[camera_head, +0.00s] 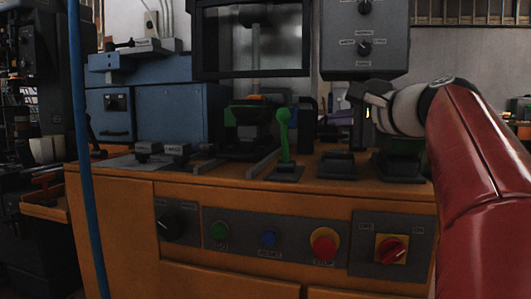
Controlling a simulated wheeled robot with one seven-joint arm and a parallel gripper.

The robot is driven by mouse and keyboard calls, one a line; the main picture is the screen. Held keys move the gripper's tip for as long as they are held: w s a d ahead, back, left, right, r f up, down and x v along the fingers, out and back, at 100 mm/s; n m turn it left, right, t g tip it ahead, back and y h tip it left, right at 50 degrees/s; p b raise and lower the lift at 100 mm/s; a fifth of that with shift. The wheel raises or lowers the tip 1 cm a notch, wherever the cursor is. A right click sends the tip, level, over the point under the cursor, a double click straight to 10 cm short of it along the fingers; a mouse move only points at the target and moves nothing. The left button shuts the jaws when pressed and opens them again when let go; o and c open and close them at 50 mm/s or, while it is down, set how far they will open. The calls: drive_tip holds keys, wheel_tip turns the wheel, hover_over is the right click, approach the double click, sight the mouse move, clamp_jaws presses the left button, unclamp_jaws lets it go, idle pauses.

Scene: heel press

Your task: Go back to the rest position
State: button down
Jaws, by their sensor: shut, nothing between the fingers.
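My gripper (364,124) is at the right of the head view, on the end of my red and grey arm. It is dark and small here, and it is shut with nothing visible held in it. It hangs above the right part of the orange workbench (120,205), below the grey control box, apart from the green lever (284,135). The lever stands upright on its base, left of my gripper. The heel press (248,128) is at the back centre, partly in shadow.
The bench front carries green (220,231), blue (268,238) and red (324,244) buttons and a red switch (391,250) on yellow. A grey control box (365,38) hangs above my gripper. A blue pole (82,150) stands at left. Dark pedals (398,166) sit on the bench.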

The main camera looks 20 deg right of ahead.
drive_tip(key=s+a+f+n+g+p, duration=0.3)
drive_tip(key=a+f+n, duration=0.1)
drive_tip(key=a+f, duration=0.35)
drive_tip(key=s+a+f+n+g+p, duration=0.35)
drive_tip(key=a+f, duration=0.25)
drive_tip(key=f, duration=0.3)
drive_tip(key=s+a+f+n+g+h+p, duration=0.2)
drive_tip(key=s+f+n, duration=0.8)
drive_tip(key=f, duration=0.5)
drive_tip(key=shift+s+a+f+g+h+p, duration=0.3)
drive_tip(key=shift+s+a+g+p, duration=0.2)
drive_tip(key=shift+s+a+g, duration=0.5)
